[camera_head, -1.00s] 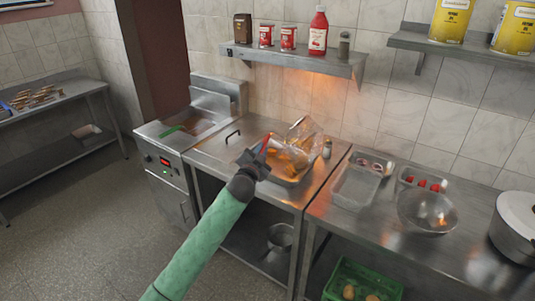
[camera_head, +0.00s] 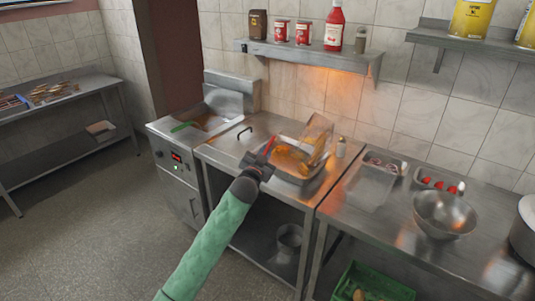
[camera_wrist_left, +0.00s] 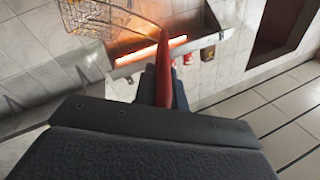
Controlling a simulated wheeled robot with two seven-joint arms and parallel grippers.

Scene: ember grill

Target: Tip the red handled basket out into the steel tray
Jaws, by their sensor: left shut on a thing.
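My left gripper (camera_head: 258,168) is shut on the red handle (camera_head: 269,148) of the wire basket (camera_head: 319,129). The basket is steeply tilted above the far right side of the steel tray (camera_head: 297,182). Golden fried pieces (camera_head: 286,155) lie in the tray under the basket. Some pieces show at the basket's lower edge; I cannot tell whether they are inside it. In the left wrist view the red handle (camera_wrist_left: 172,66) runs from my gripper (camera_wrist_left: 163,82) to the wire basket (camera_wrist_left: 98,16), whose visible mesh looks empty. My right gripper is out of view.
A fryer with a green handle (camera_head: 186,126) stands left. A wall shelf (camera_head: 310,54) with bottles and cans hangs above. The right counter holds an empty-looking pan (camera_head: 372,188) and a steel bowl (camera_head: 444,213).

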